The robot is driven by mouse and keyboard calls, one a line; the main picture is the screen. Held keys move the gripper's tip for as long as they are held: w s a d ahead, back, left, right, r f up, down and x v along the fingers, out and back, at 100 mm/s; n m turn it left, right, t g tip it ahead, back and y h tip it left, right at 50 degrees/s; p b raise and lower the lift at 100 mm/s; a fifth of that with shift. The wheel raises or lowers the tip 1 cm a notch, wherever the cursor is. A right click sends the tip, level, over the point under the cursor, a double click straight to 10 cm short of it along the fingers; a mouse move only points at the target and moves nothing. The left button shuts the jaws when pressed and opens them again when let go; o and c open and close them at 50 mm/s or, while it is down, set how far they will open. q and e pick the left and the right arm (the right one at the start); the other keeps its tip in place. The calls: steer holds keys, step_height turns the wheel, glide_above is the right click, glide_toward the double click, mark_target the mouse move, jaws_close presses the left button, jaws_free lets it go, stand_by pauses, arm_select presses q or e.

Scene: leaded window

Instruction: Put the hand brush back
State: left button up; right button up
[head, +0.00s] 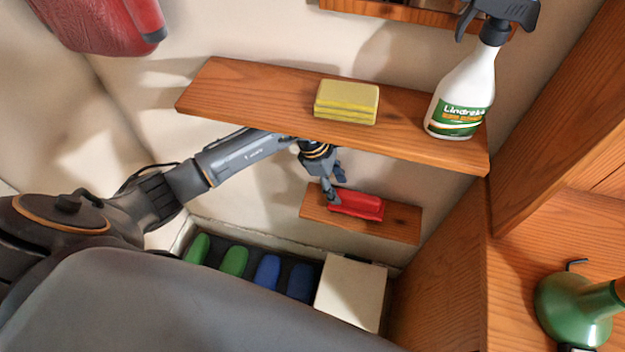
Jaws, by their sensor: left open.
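A red object that looks like the hand brush (358,206) lies on the small lower wooden shelf (395,226). Its bristles cannot be made out. My left gripper (335,188) reaches in from the left beneath the upper shelf and points down at the brush's left end. Its fingers are spread, one in front of that end and one behind it. I cannot tell whether they touch the brush. My right gripper is not in view.
The upper shelf (240,93) overhangs my left wrist and holds a yellow sponge (346,102) and a white spray bottle (465,95). Below are a white box (350,292) and several green and blue items. A wooden panel (445,265) closes the right side; a green object (575,310) stands beyond.

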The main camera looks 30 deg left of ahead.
arm_select(q)
steer(key=s+a, duration=0.1)
steer(key=a, duration=0.6)
steer(key=shift+s+b, duration=0.15)
steer(key=shift+b, duration=0.3)
